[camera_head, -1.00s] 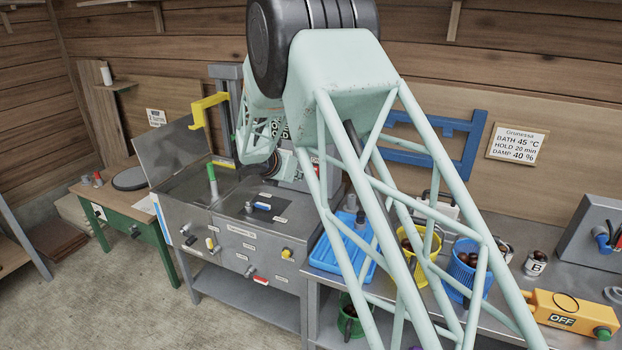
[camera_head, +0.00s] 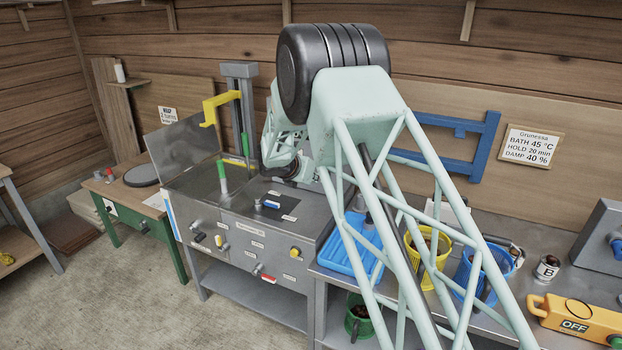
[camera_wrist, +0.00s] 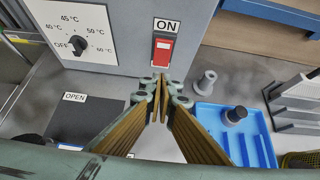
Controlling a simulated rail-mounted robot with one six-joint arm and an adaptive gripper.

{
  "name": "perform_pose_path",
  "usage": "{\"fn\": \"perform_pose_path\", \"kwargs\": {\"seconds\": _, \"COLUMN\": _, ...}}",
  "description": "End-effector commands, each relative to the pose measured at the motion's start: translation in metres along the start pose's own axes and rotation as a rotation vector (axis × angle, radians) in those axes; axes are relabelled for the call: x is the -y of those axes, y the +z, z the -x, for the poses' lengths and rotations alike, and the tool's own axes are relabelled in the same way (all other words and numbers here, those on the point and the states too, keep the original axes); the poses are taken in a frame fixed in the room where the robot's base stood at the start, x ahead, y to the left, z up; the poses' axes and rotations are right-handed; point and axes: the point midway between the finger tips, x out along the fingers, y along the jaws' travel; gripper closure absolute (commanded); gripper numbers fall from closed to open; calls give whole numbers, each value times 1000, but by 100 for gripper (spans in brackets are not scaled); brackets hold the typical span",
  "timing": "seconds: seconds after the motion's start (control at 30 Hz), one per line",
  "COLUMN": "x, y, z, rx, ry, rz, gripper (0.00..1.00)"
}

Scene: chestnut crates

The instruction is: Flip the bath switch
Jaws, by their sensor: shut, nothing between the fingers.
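The bath switch (camera_wrist: 163,50) is a red rocker in a pale frame on the grey control box (camera_wrist: 130,25), under an "ON" label, in the wrist view. My gripper (camera_wrist: 160,83) is shut and empty, its fingertips just below the switch in the picture. I cannot tell whether they touch the box. A dial (camera_wrist: 78,43) left of the switch has its pointer toward OFF. In the head view my arm hides the switch and most of the gripper, above the right side of the steel bath bench (camera_head: 240,232).
An "OPEN" plate (camera_wrist: 75,97) lies left. The bench front carries several coloured knobs, and its lid (camera_head: 183,145) stands raised. Yellow (camera_head: 428,268) and blue baskets stand to the right.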

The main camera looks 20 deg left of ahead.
Motion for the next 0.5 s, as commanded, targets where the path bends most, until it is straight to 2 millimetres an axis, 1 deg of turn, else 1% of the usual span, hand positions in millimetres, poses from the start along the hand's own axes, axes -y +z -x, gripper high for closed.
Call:
{"fn": "perform_pose_path", "kwargs": {"seconds": 0.03, "x": 1, "y": -1, "z": -7, "rx": -1, "ry": -1, "rz": 0, "gripper": 100}}
{"fn": "perform_pose_path", "kwargs": {"seconds": 0.27, "x": 1, "y": -1, "z": -33, "rx": -1, "ry": -1, "rz": 0, "gripper": 100}}
{"fn": "perform_pose_path", "kwargs": {"seconds": 0.5, "x": 0, "y": 12, "z": -55, "rx": 0, "ry": 0, "rz": -1, "gripper": 100}}
